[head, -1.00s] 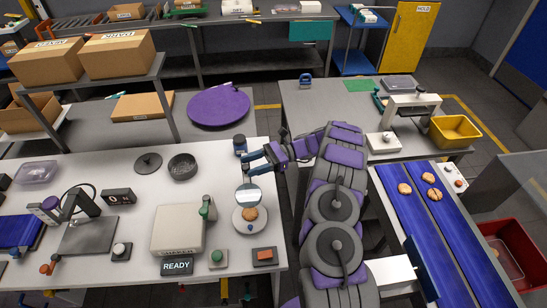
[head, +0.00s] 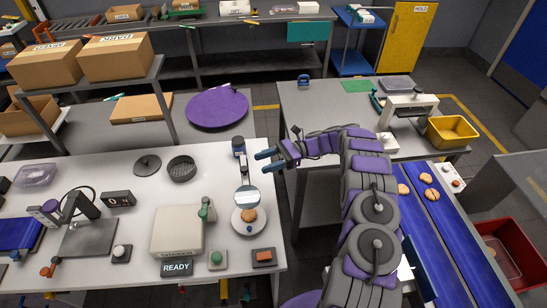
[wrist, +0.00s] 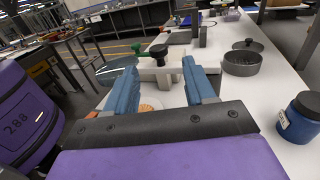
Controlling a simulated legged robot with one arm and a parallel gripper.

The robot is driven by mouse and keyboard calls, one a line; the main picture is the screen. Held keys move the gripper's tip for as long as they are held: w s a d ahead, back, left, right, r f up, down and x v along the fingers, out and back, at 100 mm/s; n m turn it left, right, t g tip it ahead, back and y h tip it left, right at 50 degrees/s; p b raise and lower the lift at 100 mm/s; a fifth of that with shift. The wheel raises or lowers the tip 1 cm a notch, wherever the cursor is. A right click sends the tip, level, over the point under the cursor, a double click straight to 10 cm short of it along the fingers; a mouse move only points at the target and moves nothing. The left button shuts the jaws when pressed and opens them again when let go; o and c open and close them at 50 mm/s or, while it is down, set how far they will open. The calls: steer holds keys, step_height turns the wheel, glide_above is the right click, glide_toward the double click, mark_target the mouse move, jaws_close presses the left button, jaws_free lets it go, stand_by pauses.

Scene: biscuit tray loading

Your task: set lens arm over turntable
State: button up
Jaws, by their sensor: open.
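The round, pale-blue glass lens of the lens arm (head: 247,194) shows in the head view just behind the turntable; its lower edge meets the turntable's back edge in the picture. The white turntable (head: 237,226) carries a round brown biscuit (head: 249,215). My gripper (head: 261,161) is open and empty, behind the lens and apart from it. In the wrist view my gripper's blue fingers (wrist: 160,66) stand wide apart. The lens (wrist: 112,74) shows beyond the left finger, which covers part of it. The biscuit (wrist: 147,107) is mostly hidden between the fingers and the palm.
A dark-blue jar (head: 239,147) stands at the bench's back right corner, close to my gripper. A dark round dish (head: 182,168) lies to the left. A beige box (head: 177,231) with a green-knobbed post beside it (head: 206,210) stands left of the turntable. Blue belts (head: 446,222) run at right.

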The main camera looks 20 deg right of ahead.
steer(key=shift+w+d+p, duration=0.1)
steer(key=shift+d+p, duration=0.5)
steer(key=shift+d, duration=0.65)
steer(key=shift+a, duration=0.1)
steer(key=s+a+r+n+g+h+b, duration=0.1)
steer(key=s+a+r+n+h+b, duration=0.3)
steer(key=s+h, duration=0.45)
steer(key=s+a+r+n+g+h+b, duration=0.1)
steer(key=s+a+r+n+h, duration=0.3)
steer(key=s+r, duration=0.5)
steer(key=s+f+n+t+h+b, duration=0.1)
steer(key=s+f+n+h+b, duration=0.2)
steer(key=s+n, duration=0.6)
steer(key=s+h, duration=0.2)
steer(key=s, duration=1.3)
steer(key=shift+s+a+t, duration=0.25)
steer(key=shift+t, duration=0.15)
